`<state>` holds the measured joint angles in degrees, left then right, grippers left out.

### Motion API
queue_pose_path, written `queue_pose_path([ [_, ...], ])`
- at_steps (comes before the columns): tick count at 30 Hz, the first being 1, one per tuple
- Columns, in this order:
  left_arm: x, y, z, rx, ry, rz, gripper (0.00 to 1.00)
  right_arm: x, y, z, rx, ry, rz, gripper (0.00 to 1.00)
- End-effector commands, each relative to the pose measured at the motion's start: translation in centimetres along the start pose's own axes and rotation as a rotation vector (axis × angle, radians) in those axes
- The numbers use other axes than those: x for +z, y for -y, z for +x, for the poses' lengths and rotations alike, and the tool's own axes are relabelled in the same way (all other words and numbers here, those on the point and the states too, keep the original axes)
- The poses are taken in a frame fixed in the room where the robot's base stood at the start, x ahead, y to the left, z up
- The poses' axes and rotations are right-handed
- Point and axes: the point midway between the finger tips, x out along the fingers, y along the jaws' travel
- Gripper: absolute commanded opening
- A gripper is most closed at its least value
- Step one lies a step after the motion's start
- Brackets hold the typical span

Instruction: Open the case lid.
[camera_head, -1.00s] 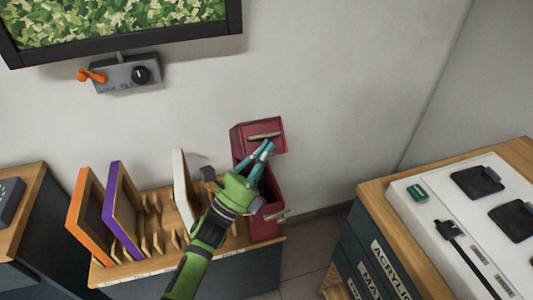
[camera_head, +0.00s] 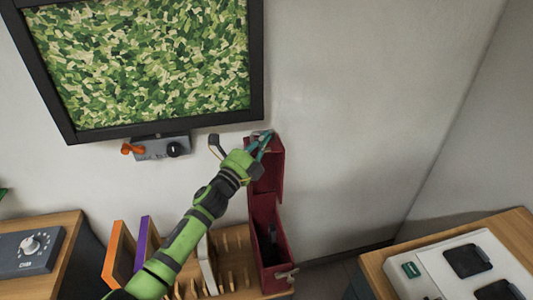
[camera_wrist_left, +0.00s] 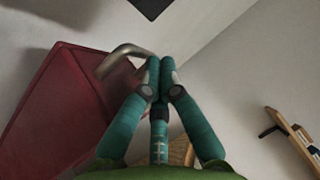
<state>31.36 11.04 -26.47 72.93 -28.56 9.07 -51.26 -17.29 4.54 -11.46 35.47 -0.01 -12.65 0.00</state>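A dark red case (camera_head: 279,215) stands at the right end of a wooden-topped cabinet. Its lid (camera_head: 270,172) is raised, near upright, at the back by the wall, and the inside shows with a dark item (camera_head: 272,236) in it. My left gripper (camera_head: 262,142) is at the top of the lid. In the left wrist view its teal fingers (camera_wrist_left: 158,75) are closed together at the metal lid handle (camera_wrist_left: 125,53), whose end passes behind them; the red lid (camera_wrist_left: 62,105) is beside them. My right gripper is not in view.
A framed green picture (camera_head: 150,60) hangs above a wall box with an orange lever (camera_head: 133,149). Orange (camera_head: 119,252) and purple (camera_head: 143,240) framed panels stand in a rack left of the case. The wall above right is clear.

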Motion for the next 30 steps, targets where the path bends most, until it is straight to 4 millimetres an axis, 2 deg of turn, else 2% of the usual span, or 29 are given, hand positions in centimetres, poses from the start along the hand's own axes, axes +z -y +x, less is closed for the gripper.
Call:
queue_pose_path([
  [9,1.4,-0.2,1.4,-0.001,-0.001,0.002,0.0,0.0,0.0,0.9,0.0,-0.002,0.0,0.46],
  [30,1.6,-0.3,1.4,-0.002,-0.002,0.001,0.0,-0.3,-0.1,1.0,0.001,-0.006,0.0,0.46],
])
